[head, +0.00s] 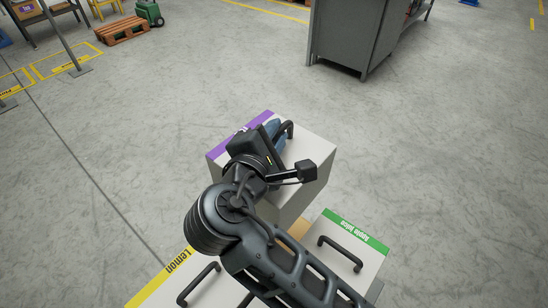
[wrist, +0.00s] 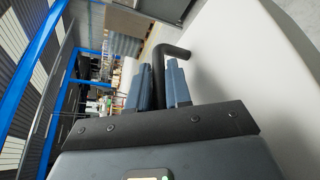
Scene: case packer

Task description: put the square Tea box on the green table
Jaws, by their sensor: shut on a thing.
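A white box with a purple strip (head: 316,150) is in the middle of the head view. The lettering on its strip is mostly hidden by my wrist, so I cannot read it as Tea. My gripper (head: 279,134) is at its top, with the blue fingers shut on its black handle. In the wrist view the gripper (wrist: 162,84) has its fingers on both sides of the handle (wrist: 159,58), with the box's white top (wrist: 235,62) to the right. The box stands higher than its neighbours; its underside is hidden. I see no green table.
A white Apple juice box (head: 340,262) with a green strip is at lower right, and a Lemon box (head: 172,286) with a yellow strip at lower left. A grey cabinet (head: 344,38) stands at the back. A wooden pallet (head: 122,30) lies far left. Open floor surrounds.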

